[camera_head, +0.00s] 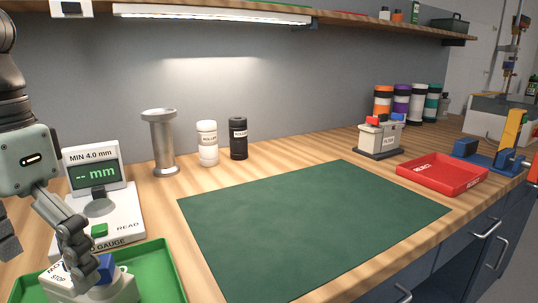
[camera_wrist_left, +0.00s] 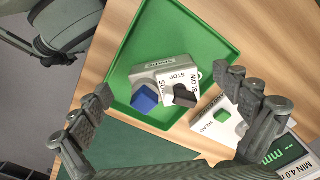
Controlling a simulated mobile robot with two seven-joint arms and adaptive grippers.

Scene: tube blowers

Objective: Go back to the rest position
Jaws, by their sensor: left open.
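My left gripper (camera_head: 78,262) is at the lower left in the head view, its fingers over or in front of a pale device (camera_head: 122,288) with a blue part on top. In the left wrist view, the open left gripper (camera_wrist_left: 164,84) has its fingers wide apart with nothing between them. The same device (camera_wrist_left: 160,75) lies beyond them in the green tray (camera_wrist_left: 205,25); its panel reads STOP and it carries a blue block and a dark part. The tray (camera_head: 165,265) also shows in the head view. My right gripper is in neither view.
A white gauge (camera_head: 125,215) with a display reading "-- mm" stands beside the tray. A metal stand (camera_head: 160,145), two bottles (camera_head: 207,145), a green mat (camera_head: 310,220), a red reject tray (camera_head: 440,175) and another device (camera_head: 380,138) are on the bench. The mat is clear.

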